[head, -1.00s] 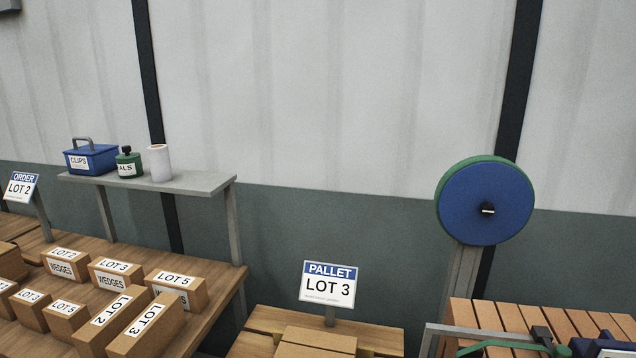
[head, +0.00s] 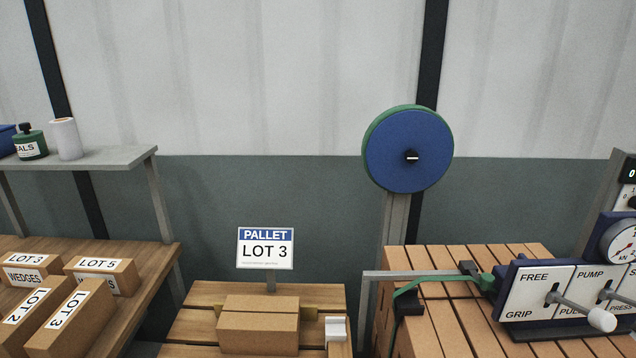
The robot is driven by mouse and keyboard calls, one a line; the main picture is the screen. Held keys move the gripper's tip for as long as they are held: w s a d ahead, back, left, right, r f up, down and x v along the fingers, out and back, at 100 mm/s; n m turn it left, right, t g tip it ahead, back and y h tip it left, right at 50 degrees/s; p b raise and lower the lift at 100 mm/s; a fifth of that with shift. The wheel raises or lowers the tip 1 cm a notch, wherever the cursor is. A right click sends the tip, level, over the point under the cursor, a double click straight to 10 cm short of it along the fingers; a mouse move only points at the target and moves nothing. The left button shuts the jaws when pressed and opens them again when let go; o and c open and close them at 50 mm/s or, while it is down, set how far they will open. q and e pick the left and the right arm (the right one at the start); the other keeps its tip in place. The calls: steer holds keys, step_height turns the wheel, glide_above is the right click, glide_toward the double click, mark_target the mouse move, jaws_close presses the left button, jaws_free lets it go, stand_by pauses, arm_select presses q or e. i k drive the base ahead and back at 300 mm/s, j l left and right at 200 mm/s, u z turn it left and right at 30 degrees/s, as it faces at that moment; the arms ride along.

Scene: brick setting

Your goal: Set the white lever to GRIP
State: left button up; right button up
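A dark blue strapping tool (head: 507,289) sits on the brick stack at the right of the head view. Its white front panel reads FREE at the top and GRIP at the bottom. A lever with a grey shaft and white knob (head: 601,319) comes out from between these two words and points toward me, to the lower right. I cannot tell for sure which setting it is in. A second lever (head: 604,294) stands by the PUMP label, partly cut off by the right edge. Neither of my grippers is in view.
A round gauge (head: 620,243) tops the tool. A green strap runs over the brick stack (head: 440,325) beside a grey rail (head: 415,274). A blue reel (head: 408,151) stands behind. A PALLET LOT 3 sign (head: 265,248), cardboard boxes (head: 258,333) and a shelved table (head: 150,262) are left.

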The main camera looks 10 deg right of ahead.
mark_target(604, 321)
steer(key=z, duration=1.35)
